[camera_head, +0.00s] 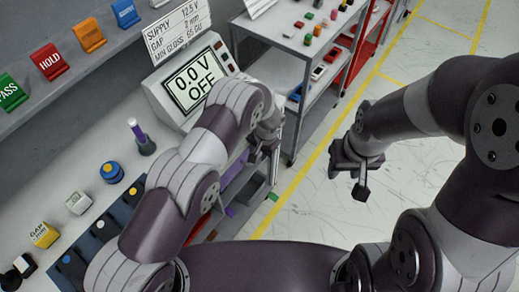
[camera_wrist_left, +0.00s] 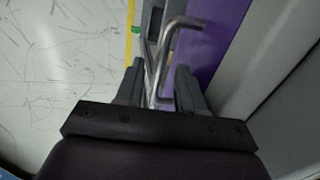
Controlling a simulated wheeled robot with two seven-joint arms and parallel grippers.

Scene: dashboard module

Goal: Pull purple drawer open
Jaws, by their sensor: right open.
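The purple drawer (camera_wrist_left: 212,35) shows its flat front in the left wrist view, with a bent metal handle (camera_wrist_left: 167,55) standing out from it. In the head view the drawer (camera_head: 237,186) is partly hidden behind my left arm, under the workbench. My left gripper (camera_wrist_left: 158,85) is at the handle, its two fingers apart, one on each side of the bar. I cannot tell whether either finger touches it. In the head view my left gripper (camera_head: 264,150) is beside the bench front. My right gripper (camera_head: 354,172) is open and empty over the floor, away from the drawer.
The workbench carries a voltage meter (camera_head: 191,84) reading 0.0 V OFF and several small items along its left. A grey shelf cart (camera_head: 272,70) with small parts stands behind my left gripper. The floor (camera_head: 420,190) to the right is clear.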

